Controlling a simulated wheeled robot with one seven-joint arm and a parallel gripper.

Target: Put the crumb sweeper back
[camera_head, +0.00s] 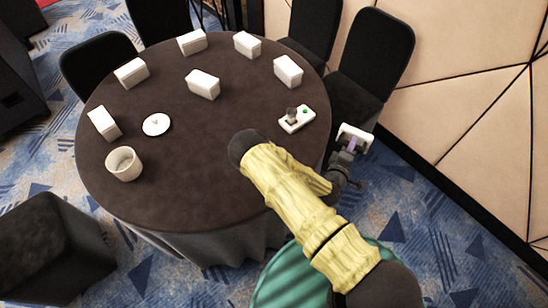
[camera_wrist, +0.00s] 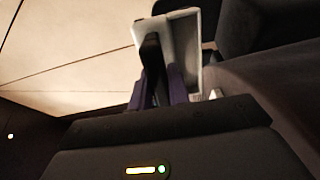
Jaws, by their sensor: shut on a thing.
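My gripper (camera_head: 351,146) is at the right of the head view, just past the round table's right edge, beside a black chair. It is shut on a white, box-like piece with a dark part, which I take to be the crumb sweeper (camera_head: 358,134). In the wrist view the crumb sweeper (camera_wrist: 188,38) stands up between the purple fingertips of my gripper (camera_wrist: 160,88). Its lower part is hidden by the fingers. A white base (camera_head: 291,125) with a grey upright piece and a green dot lies on the table near its right edge, left of my gripper.
The dark round table (camera_head: 150,200) bears several white boxes (camera_head: 203,84), a white disc (camera_head: 157,124) and a beige cup (camera_head: 124,163). Black chairs (camera_head: 374,55) crowd its far and right sides. A panelled wall (camera_head: 460,100) stands at right.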

